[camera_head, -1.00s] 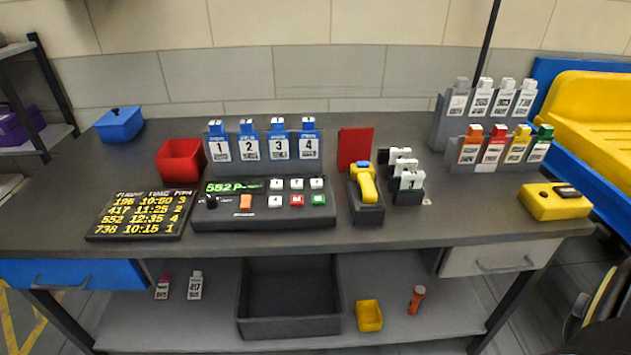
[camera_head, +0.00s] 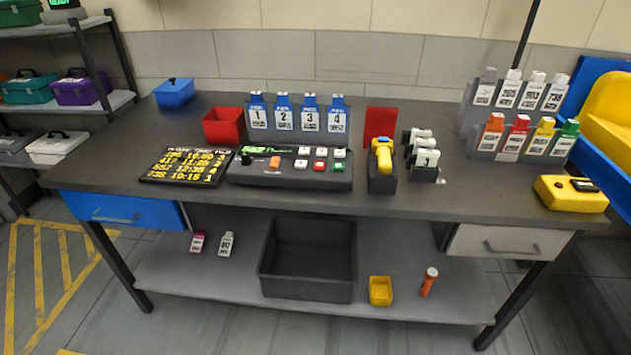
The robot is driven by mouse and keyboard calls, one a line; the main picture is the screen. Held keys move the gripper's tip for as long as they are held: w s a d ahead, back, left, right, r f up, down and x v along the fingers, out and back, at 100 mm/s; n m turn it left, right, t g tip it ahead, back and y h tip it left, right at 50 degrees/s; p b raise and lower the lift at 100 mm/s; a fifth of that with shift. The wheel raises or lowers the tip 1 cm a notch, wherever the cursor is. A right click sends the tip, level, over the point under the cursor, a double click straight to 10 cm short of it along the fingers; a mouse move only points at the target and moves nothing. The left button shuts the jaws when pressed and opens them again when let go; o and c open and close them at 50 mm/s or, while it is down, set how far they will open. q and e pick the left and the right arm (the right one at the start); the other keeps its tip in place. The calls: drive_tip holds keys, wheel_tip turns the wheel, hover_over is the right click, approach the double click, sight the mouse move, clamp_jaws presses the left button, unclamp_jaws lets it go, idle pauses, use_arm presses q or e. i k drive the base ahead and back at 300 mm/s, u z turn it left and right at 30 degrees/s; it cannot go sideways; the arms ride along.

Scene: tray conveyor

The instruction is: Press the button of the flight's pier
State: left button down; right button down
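A dark console (camera_head: 290,181) sits mid-table with a lit green display (camera_head: 266,150); earlier it read "552 P", with the rest unclear. The console has a black knob (camera_head: 246,158), an orange button (camera_head: 275,163), several white buttons (camera_head: 321,152), a red button (camera_head: 320,166) and a green button (camera_head: 338,167). Button labels are too small to read. A black flight board (camera_head: 187,167) with yellow text lies left of the console; the clearer earlier view lists flight 552, 12:35, 4. Blue-topped tags (camera_head: 310,117) numbered 1 to 4 stand behind the console. Neither gripper shows.
A red bin (camera_head: 225,126) and blue box (camera_head: 174,92) stand at the back left. A yellow scanner (camera_head: 382,155) and black rack (camera_head: 424,174) stand right of the console. Tag holders (camera_head: 520,122) and a yellow device (camera_head: 571,195) are at the right. A grey tub (camera_head: 308,291) is below.

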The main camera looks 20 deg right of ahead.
sight(300, 164)
drive_tip(key=k, duration=0.9)
drive_tip(key=u, duration=0.6)
drive_tip(key=i, duration=1.8)
drive_tip(key=z, duration=0.85)
drive_tip(key=i, duration=0.35)
drive_tip(key=z, duration=0.3)
